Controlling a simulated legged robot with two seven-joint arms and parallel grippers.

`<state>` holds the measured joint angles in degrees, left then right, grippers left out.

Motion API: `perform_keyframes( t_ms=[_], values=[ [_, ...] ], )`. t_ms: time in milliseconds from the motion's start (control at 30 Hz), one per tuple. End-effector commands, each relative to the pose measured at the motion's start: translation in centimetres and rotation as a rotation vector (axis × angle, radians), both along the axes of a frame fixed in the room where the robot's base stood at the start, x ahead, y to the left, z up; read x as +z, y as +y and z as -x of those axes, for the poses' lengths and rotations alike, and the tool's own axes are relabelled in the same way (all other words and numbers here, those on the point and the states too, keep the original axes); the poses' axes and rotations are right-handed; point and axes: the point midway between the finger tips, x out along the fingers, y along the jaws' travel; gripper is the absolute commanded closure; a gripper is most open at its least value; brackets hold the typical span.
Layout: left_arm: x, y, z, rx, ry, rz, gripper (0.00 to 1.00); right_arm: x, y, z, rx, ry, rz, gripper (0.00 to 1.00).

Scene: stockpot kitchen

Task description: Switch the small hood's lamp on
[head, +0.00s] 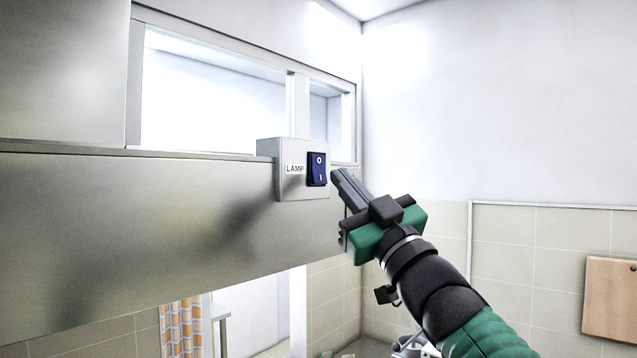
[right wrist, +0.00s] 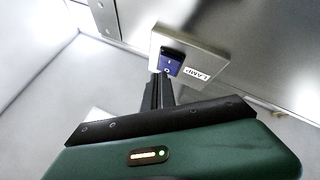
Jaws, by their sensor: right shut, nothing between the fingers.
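The blue rocker switch (head: 317,169) sits on a grey box (head: 290,186) with a white LAMP label, on the hood's (head: 180,215) metal front. The switch has 0 at its top and 1 at its bottom; I cannot tell which end is pressed in. My right gripper (head: 339,176) is shut and empty, its fingertips close to the right of the switch. In the right wrist view, the fingertips (right wrist: 160,78) point at the switch (right wrist: 171,62) and overlap its lower edge; I cannot tell if they touch it. My left gripper is out of view.
A window-like opening (head: 215,95) lies above the hood's front. A tiled wall (head: 530,250) stands behind on the right, with a wooden board (head: 610,297) at the edge. A checked curtain or towel (head: 182,328) hangs below the hood. The air right of the switch box is clear apart from my arm.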

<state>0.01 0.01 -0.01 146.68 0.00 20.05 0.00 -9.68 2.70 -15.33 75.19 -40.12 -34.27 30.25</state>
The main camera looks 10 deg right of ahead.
Motion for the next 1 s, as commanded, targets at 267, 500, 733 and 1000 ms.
perform_keyframes(
  t_ms=[267,500,733,1000],
  values=[
    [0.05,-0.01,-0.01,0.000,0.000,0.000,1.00,-0.09,0.73,-0.82,-0.001,0.000,-0.001,1.00],
    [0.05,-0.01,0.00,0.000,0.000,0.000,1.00,-0.13,0.72,-0.88,0.000,0.000,0.000,1.00],
    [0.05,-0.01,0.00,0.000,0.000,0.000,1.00,-0.15,0.72,-0.91,0.000,0.000,0.000,1.00],
    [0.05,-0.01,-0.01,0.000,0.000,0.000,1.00,-0.13,0.71,-0.85,0.000,0.000,0.000,1.00]
  ],
)
